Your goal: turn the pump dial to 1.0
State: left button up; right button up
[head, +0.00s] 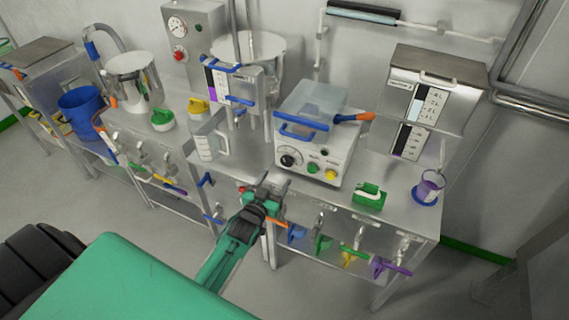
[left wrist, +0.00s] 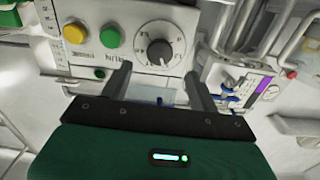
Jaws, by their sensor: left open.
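The pump (head: 330,150) is a pale box with a clear lid on the metal bench. Its dial (head: 290,158) is a round black knob at the left of the front panel, beside a green button (head: 313,168) and a yellow button (head: 330,174). In the left wrist view the dial (left wrist: 160,50) shows a pale pointer mark and a printed scale around it; the numbers are too small to read. My left gripper (head: 274,181) is open and empty, in front of and below the dial, its two fingers (left wrist: 158,75) apart and not around the knob.
A clear jug (head: 209,142) stands left of the pump. Coloured valve handles (head: 352,257) hang below the bench edge.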

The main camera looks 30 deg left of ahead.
aim_at(286, 164)
pick_arm(q)
jog(key=w+p, duration=0.1)
jog(key=w, duration=0.6)
jog(key=shift+w+a, duration=0.1)
jog(key=shift+w, duration=0.25)
jog(key=shift+c, duration=0.2)
jog(key=c, duration=0.9)
